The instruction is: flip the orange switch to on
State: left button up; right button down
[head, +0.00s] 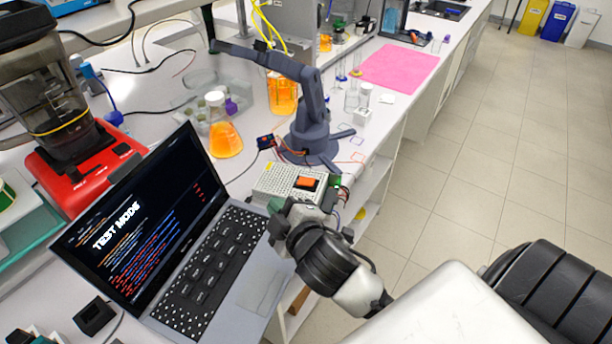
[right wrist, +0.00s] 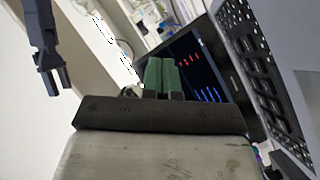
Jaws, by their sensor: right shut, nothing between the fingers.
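The orange switch (head: 307,182) sits in a dark frame on top of a beige perforated box (head: 268,180), on the bench beside the laptop. I cannot tell which way its rocker is tipped. My right gripper (head: 276,206) is at the box's near side, to the left of and nearer than the switch. Whether it touches the box is unclear. In the right wrist view its green fingers (right wrist: 162,76) are pressed together with nothing between them. The switch is not seen in that view. My left gripper is in neither view.
An open laptop (head: 240,262) lies left of my right arm; its screen reads "TEST MODE". A blue-grey desktop arm (head: 312,125) stands just behind the box, near flasks of orange liquid (head: 224,140). The bench edge and open floor (head: 470,170) are to the right.

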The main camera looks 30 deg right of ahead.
jog(key=w+a+r+n+t+y, duration=0.1)
jog(key=a+r+n+t+y, duration=0.1)
jog(key=a+r+n+y, duration=0.45)
jog(key=w+a+r+n+t+y, duration=0.1)
jog(key=w+r+n+t+y, duration=0.2)
jog(key=r+n, duration=0.45)
jog(key=s+a+n+g+y, duration=0.1)
jog(key=a+n+g+y, duration=0.3)
jog(key=n, duration=0.5)
jog(key=s+a+f+n+g+y, duration=0.1)
jog(key=s+a+n+g+y, duration=0.1)
jog(key=n+g, duration=0.6)
jog(key=s+a+n+g+y, duration=0.1)
jog(key=a+n+g+y, duration=0.25)
jog(key=n, duration=0.65)
jog(key=w+d+f+n+g+h, duration=0.3)
jog(key=d+f+n+g+h, duration=0.1)
jog(key=d+f+n+h, duration=0.6)
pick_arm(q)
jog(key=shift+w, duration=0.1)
pick_arm(e)
jog(key=w+d+r+h, duration=0.2)
jog(key=d+h, duration=0.3)
jog(key=d, duration=0.3)
jog(key=w+d+r+h, duration=0.2)
jog(key=d+h, duration=0.4)
jog(key=d, duration=0.3)
jog(key=shift+r+t+h, duration=0.3)
jog(key=shift+r+t, duration=0.15)
jog(key=shift+r, duration=0.2)
